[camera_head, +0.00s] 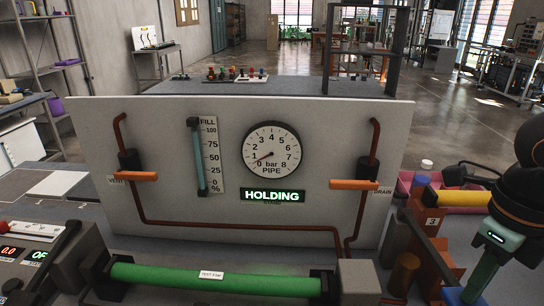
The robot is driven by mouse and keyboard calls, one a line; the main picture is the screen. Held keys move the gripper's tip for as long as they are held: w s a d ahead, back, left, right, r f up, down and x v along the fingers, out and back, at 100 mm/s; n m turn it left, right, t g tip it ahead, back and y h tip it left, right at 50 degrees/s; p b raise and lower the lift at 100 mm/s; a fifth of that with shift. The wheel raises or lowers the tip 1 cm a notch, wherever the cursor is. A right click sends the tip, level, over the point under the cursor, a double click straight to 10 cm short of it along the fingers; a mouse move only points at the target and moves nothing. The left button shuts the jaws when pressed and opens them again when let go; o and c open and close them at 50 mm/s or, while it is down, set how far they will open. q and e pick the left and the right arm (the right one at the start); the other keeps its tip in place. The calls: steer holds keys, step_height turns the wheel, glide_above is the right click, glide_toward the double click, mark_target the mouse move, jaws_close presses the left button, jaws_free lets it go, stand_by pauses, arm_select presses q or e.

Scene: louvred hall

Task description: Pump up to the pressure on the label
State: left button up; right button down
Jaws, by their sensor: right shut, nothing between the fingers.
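A white upright panel (290,215) carries a round bar gauge (271,149) marked PIPE; its needle points low left, near 0. A lit sign (272,196) reads HOLDING. The FILL tube (199,157) is blue-green up to near the 100 mark. Orange handles (136,176) (354,185) lie level at VENT and DRAIN. A green pipe (165,279) lies in front; its white label (210,274) starts with TEST, the rest is too small to read. My right gripper (474,290) is shut and empty at the lower right, apart from the panel. My left gripper is not in view.
A box with a dark lever (60,255) and a display (12,254) showing 0.0 stand at the lower left. A yellow cylinder (465,198) and a rust-brown stand marked 3 (431,222) are beside my right arm. A shelf frame (332,45) rises behind the panel.

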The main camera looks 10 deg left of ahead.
steer(key=shift+f+b, duration=1.85)
steer(key=shift+f, duration=0.2)
steer(key=shift+f+b, duration=0.65)
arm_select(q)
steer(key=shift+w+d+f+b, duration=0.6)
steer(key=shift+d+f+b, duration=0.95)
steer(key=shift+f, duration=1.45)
arm_select(e)
step_height(320, 180, up, 3)
steer(key=p, duration=0.4)
steer(key=shift+r, duration=0.1)
step_height(320, 180, up, 4)
steer(key=p, duration=0.3)
steer(key=shift+r+p, duration=0.3)
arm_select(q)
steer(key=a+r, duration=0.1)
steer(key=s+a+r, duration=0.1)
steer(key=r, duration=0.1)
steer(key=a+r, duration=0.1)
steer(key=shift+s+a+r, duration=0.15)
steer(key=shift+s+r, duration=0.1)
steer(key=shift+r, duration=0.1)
arm_select(e)
steer(key=shift+f, duration=0.1)
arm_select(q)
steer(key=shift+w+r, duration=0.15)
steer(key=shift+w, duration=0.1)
